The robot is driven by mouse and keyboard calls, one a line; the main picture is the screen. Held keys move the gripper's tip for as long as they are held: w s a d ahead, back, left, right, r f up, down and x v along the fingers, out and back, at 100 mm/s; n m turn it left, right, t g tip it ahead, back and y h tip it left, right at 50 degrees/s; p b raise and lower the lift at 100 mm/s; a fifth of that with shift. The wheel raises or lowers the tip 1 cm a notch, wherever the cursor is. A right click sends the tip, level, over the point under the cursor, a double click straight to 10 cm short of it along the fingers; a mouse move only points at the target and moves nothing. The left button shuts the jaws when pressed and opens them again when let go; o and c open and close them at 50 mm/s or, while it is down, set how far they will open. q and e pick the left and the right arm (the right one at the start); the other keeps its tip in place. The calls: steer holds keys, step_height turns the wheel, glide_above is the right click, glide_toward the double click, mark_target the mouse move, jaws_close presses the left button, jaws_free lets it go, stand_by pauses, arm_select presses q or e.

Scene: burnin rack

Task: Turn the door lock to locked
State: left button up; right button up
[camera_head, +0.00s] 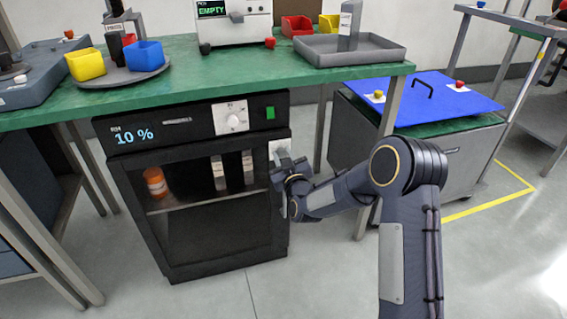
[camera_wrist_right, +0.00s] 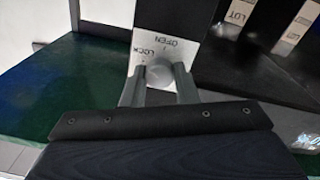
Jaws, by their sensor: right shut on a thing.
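The door lock is a round grey knob (camera_wrist_right: 158,71) on a pale plate (camera_wrist_right: 176,49) marked OPEN and LOCK, seen in the right wrist view. I cannot tell exactly which mark the knob points to. In the head view the plate (camera_head: 279,147) is at the upper right front edge of the black cabinet (camera_head: 183,118), partly hidden by my gripper. My right gripper (camera_wrist_right: 158,84) is shut on the knob, one finger on each side; it also shows in the head view (camera_head: 283,162). My left gripper is not in view.
The cabinet shows 10 % and holds an orange bottle (camera_head: 155,182) and dark labelled items behind its front. A green bench (camera_head: 200,72) runs above it. A cart with a blue panel (camera_head: 425,97) stands to the right. Floor (camera_head: 250,285) in front is clear.

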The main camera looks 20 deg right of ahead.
steer(key=n+b, duration=0.2)
steer(key=n, duration=0.3)
steer(key=shift+f+b, duration=0.1)
steer(key=shift+b, duration=0.25)
steer(key=shift+n, duration=0.4)
steer(key=shift+d, duration=0.1)
steer(key=o, duration=1)
steer(key=shift+s, duration=0.1)
steer(key=s+p, duration=0.1)
steer(key=s, duration=0.6)
steer(key=shift+s+d+f, duration=0.1)
steer(key=shift+s+f, duration=0.05)
steer(key=shift+s, duration=0.2)
